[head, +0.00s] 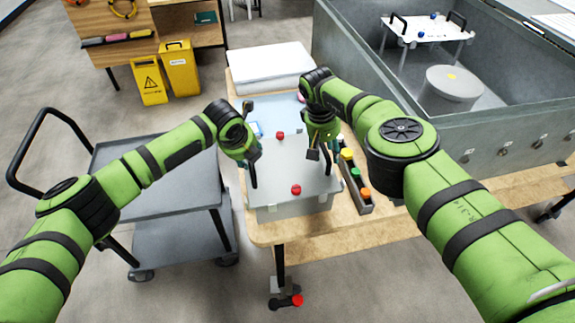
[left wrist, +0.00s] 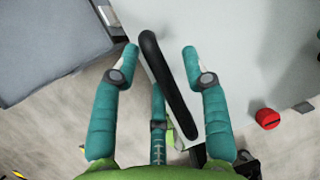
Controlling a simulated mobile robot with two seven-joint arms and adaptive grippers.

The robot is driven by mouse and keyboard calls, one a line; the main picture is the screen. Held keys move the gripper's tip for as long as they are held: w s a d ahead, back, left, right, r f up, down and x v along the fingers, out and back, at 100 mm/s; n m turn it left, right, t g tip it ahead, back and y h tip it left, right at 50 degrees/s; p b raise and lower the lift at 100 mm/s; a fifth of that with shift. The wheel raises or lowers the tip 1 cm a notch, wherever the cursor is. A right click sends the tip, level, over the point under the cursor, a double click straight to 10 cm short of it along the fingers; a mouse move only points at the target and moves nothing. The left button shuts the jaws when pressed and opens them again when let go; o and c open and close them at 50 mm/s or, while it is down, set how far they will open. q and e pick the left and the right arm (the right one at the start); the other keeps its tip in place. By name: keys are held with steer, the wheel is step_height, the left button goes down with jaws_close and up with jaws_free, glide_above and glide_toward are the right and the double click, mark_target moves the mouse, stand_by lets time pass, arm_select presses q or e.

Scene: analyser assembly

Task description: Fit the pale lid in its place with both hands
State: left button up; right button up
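The pale lid (head: 292,160) lies flat on top of a light grey box (head: 292,210) on the wooden table. Two red knobs stand on it, one near (head: 296,189) and one far (head: 280,135); one red knob also shows in the left wrist view (left wrist: 267,118). A black bar handle (left wrist: 168,85) rises at its left edge. My left gripper (left wrist: 161,62) is open, with one finger on each side of this handle, apart from it. My right gripper (head: 322,150) points down over the lid's right edge; its fingers are small and partly hidden, so its grip is unclear.
A dark rack with coloured knobs (head: 355,182) stands right of the box. A white case (head: 270,66) lies at the table's back. A grey cart (head: 160,190) is at left. A large grey bin (head: 480,150) at right holds a white handled panel (head: 428,28).

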stand_by(0.3)
steer(key=shift+r, duration=0.1)
arm_select(q)
steer(key=v, duration=1.2)
arm_select(e)
step_height(320, 180, up, 12)
steer(key=a, duration=0.2)
steer(key=shift+s+a+f, duration=0.15)
steer(key=shift+s+f, duration=0.05)
